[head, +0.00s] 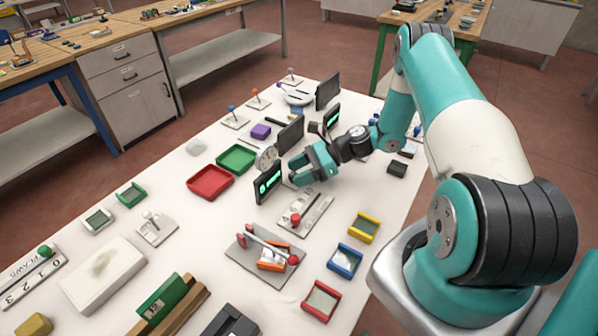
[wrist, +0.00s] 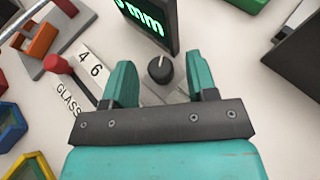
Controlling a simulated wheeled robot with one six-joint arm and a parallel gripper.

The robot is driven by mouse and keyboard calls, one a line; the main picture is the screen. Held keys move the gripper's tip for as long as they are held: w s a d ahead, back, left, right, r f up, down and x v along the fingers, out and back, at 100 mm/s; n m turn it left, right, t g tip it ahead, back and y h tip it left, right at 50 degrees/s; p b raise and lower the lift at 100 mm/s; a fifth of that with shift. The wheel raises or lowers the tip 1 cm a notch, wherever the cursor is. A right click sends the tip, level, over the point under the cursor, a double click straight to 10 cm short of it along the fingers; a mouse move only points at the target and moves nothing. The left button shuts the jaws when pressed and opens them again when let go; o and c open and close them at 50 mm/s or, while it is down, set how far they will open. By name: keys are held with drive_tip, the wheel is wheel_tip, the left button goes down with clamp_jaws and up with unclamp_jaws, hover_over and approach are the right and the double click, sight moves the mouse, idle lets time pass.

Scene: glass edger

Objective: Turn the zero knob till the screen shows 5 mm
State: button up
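The zero knob (wrist: 160,68) is a small dark round knob with a pale mark on top, in the wrist view. The dark screen (wrist: 150,32) stands just behind it with green text ending in "mm"; its digit is cut off at the top edge. In the head view the screen (head: 269,183) shows green text too small to read surely. My gripper (wrist: 159,66) is open, with one teal finger to each side of the knob and a gap on both sides. In the head view my gripper (head: 303,169) is beside the screen and hides the knob.
A red-knobbed lever (wrist: 57,65) with a plate marked "GLASS", 4 and 6 lies left of my gripper in the wrist view. In the head view red (head: 211,182) and green (head: 237,158) trays lie left of the screen. Another green-lit screen (head: 331,118) stands farther back.

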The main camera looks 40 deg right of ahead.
drive_tip(key=b+v, duration=0.4)
drive_tip(key=v, duration=1.3)
drive_tip(key=shift+r, duration=0.15)
drive_tip(key=shift+d, duration=0.15)
